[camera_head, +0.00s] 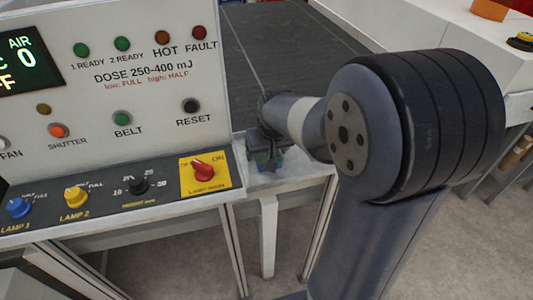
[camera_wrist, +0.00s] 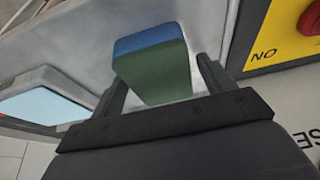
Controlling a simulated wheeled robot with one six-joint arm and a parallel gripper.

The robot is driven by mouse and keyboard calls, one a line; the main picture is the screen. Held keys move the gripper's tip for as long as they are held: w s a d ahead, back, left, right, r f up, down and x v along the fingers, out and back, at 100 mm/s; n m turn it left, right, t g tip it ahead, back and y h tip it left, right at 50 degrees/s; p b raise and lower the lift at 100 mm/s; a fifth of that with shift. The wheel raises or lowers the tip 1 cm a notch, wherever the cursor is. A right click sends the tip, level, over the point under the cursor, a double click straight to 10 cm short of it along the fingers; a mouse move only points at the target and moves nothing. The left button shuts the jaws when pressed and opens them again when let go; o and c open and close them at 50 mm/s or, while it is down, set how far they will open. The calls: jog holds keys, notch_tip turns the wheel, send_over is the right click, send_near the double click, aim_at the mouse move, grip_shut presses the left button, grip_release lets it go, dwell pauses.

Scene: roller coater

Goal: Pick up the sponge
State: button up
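The sponge (camera_wrist: 155,70) is a block with a blue end and a green side. In the wrist view it lies between the two fingers of my gripper (camera_wrist: 165,85), with a narrow gap showing beside each finger. My gripper is open around it. In the head view my gripper (camera_head: 266,160) points down at a light grey ledge just right of the control panel. Only a small dark green patch of the sponge (camera_head: 264,161) shows there, and my arm and gripper hide most of it.
The control panel (camera_head: 120,95) with buttons and knobs stands close left of my gripper. Its yellow switch plate with a red knob (camera_head: 204,172) is nearest. A dark conveyor belt (camera_head: 290,45) runs behind. A white machine (camera_head: 430,25) stands at the right.

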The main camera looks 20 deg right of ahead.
jog(key=c, duration=0.9)
jog(key=shift+o, duration=0.2)
jog(key=shift+r+p, duration=0.45)
notch_tip(320, 180, up, 10)
jog(key=b, duration=0.1)
jog(key=shift+f, duration=0.2)
jog(key=o, duration=0.4)
jog(key=shift+c, duration=1.6)
